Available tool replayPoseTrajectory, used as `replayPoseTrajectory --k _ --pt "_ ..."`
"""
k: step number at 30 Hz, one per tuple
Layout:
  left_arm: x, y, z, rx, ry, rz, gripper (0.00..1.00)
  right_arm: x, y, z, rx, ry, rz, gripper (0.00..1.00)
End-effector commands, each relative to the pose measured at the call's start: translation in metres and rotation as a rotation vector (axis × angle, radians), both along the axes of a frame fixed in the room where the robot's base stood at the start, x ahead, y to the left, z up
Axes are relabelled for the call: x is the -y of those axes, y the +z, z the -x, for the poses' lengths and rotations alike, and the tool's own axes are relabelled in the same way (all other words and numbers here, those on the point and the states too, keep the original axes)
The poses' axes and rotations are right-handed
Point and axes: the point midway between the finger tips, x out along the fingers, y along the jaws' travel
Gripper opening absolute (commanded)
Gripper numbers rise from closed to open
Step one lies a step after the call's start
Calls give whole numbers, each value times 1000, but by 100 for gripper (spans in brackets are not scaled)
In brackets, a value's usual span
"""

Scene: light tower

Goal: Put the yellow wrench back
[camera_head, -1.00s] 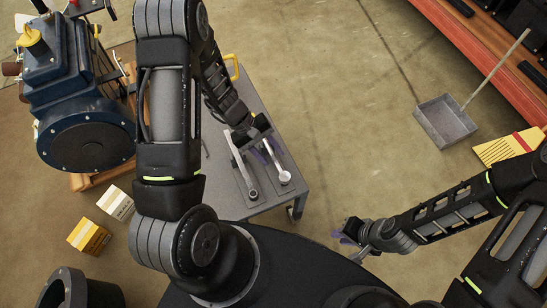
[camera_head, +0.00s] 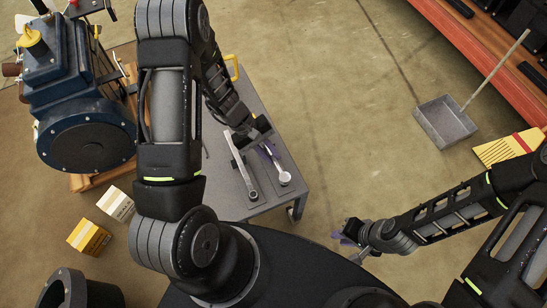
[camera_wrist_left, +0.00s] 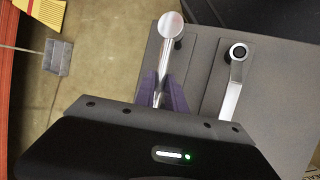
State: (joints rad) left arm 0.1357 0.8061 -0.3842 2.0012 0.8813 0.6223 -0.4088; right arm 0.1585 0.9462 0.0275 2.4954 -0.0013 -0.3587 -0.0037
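Two silver tools lie side by side on the grey cart top (camera_head: 240,208). One is a wrench with a ring end (camera_head: 240,168). The other has a round head (camera_head: 285,178) and a straight handle. No yellow wrench can be made out; both tools look silver. My left gripper (camera_head: 266,149) is low over the cart at the round-headed tool. In the left wrist view its purple fingers (camera_wrist_left: 163,92) lie close on both sides of that tool's handle and look shut on it. My right gripper (camera_head: 350,240) is off the cart, near my base, its opening unclear.
The cart has a yellow handle (camera_head: 235,68) at its far end. A blue engine (camera_head: 85,100) stands on the left, with two small boxes (camera_head: 90,237) on the floor below it. A dustpan (camera_head: 446,121) and a broom (camera_head: 508,148) are at right. The floor between is clear.

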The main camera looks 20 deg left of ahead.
Motion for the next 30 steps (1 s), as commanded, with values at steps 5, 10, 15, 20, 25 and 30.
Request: replayPoseTrajectory --k 5,10,15,20,25,30 --pt "0 0 0 0 0 0 0 0 0 0 0 0 0 21" --pt "0 0 0 0 0 0 0 0 0 0 0 0 0 21" --pt "0 0 0 0 0 0 0 0 0 0 0 0 0 21" --pt "0 0 0 0 0 0 0 0 0 0 0 0 0 21" --pt "0 0 0 0 0 0 0 0 0 0 0 0 0 21" --pt "0 0 0 0 0 0 0 0 0 0 0 0 0 21"
